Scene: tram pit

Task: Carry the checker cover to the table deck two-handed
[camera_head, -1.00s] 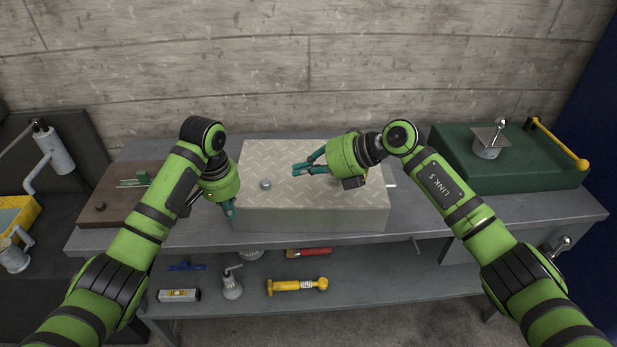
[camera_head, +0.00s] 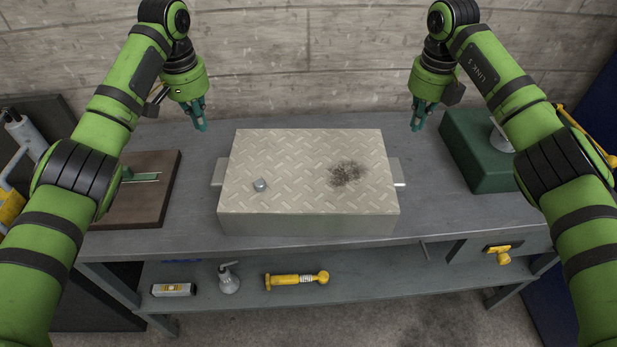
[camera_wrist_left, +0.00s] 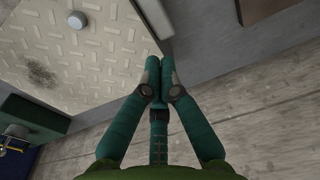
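The checker cover (camera_head: 300,150), a pale box-like plate with a raised diamond pattern, lies flat on the grey table deck (camera_head: 420,215). A tab sticks out at its left end (camera_head: 217,172) and one at its right end (camera_head: 398,172). A dark smudge marks its top, and a small grey hex piece (camera_head: 260,185) sits on it. My left gripper (camera_head: 200,124) is above and behind the cover's left end, empty; in the left wrist view its fingertips (camera_wrist_left: 158,62) meet. My right gripper (camera_head: 417,125) is empty behind the right end; its finger gap is unclear.
A brown board (camera_head: 140,205) with a green piece lies left; a green case (camera_head: 470,150) stands right. The lower shelf (camera_head: 380,282) holds a yellow tool (camera_head: 297,279), a grey bottle-like item (camera_head: 229,278) and a level-like block (camera_head: 174,290). Bare deck surrounds the cover.

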